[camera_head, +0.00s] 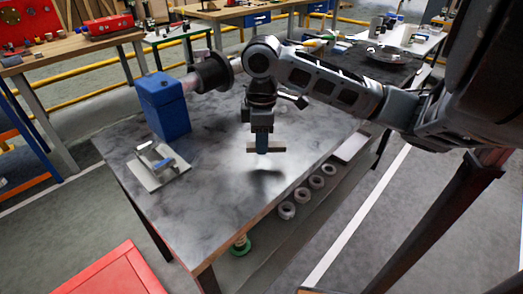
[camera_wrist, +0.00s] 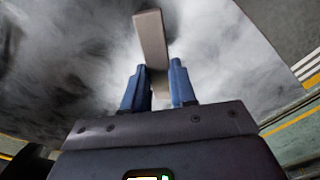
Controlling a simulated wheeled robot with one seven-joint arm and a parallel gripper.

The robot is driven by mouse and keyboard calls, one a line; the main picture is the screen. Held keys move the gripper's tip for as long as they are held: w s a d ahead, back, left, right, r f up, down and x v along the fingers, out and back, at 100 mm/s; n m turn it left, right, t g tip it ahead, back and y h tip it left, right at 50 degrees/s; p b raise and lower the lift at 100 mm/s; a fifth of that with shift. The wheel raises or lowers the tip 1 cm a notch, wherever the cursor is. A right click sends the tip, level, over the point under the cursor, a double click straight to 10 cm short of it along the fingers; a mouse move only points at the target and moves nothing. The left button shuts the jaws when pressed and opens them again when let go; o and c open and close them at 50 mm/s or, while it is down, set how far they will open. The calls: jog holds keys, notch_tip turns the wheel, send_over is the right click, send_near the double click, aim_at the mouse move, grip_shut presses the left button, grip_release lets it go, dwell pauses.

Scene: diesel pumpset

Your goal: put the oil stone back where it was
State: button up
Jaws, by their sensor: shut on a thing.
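The oil stone (camera_head: 279,149) is a grey-brown bar, held level above the grey metal table (camera_head: 215,215), with a dark shadow on the tabletop below it. My gripper (camera_head: 263,146) points down and is shut on the stone around its middle. In the wrist view the stone (camera_wrist: 151,38) sticks out beyond the blue fingers of my gripper (camera_wrist: 158,70), and part of it is hidden between them. The stone's former place is not marked in these frames.
A blue block-shaped machine (camera_head: 165,105) with a dark round part stands at the table's back left. A light plate (camera_head: 158,172) with a small metal fixture lies at the left. Several rings (camera_head: 287,211) sit below the right edge. The table's middle and front are clear.

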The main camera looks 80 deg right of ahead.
aim_at(262, 162)
jog(key=shift+f, duration=2)
jog(key=shift+f, duration=0.15)
jog(key=o, duration=0.9)
jog(key=shift+o, duration=0.2)
notch_tip(262, 162, up, 12)
jog(key=shift+r+p, duration=0.2)
jog(key=shift+p, duration=0.25)
